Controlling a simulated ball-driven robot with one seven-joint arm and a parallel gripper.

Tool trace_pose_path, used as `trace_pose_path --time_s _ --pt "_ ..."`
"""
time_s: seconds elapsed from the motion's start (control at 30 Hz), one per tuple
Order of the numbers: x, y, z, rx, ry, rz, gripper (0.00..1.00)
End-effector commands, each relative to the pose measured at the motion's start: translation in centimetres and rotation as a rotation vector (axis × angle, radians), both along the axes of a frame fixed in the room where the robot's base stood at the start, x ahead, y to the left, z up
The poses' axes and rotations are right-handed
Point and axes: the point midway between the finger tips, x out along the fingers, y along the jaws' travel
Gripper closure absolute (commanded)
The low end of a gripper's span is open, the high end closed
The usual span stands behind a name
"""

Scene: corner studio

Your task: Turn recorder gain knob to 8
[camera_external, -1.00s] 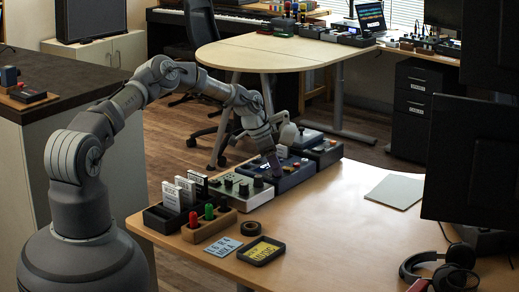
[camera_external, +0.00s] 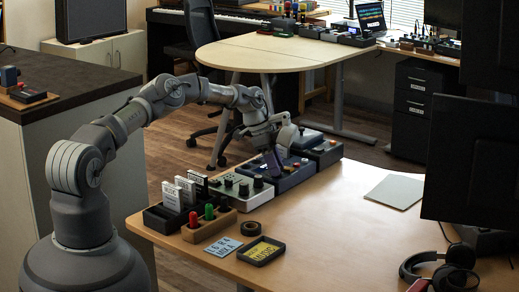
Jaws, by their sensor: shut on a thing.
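A row of control boxes stands along the far left edge of the wooden table. My gripper (camera_external: 273,168) reaches down onto the dark blue box (camera_external: 295,178) in this row, at its left part. The fingers are shut on a small knob there; the fingers hide the knob. I cannot read any label or scale, so the knob's setting and which box is the recorder cannot be told. A pale grey box (camera_external: 230,190) with black knobs sits just left of the blue box.
Nearer stand a wooden block with coloured pegs (camera_external: 207,226), upright white cards (camera_external: 172,197), a tape roll (camera_external: 250,228) and a black-framed yellow sign (camera_external: 261,251). Another box (camera_external: 322,152) stands to the right. A paper sheet (camera_external: 395,192) and headphones (camera_external: 440,272) lie right. The table's middle is clear.

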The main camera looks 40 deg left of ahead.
Motion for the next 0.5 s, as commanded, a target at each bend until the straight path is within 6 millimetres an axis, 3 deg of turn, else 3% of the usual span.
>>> trace_pose_path --time_s 0.17,0.2,0.3,0.5 --pt "-0.03 0.06 -0.03 0.002 0.001 0.001 1.00" --pt "-0.04 0.06 -0.04 0.002 0.001 0.001 0.64" --pt "-0.02 0.06 -0.04 0.001 0.001 0.002 0.46" --pt "-0.01 0.03 -0.02 0.001 0.001 0.002 0.46"
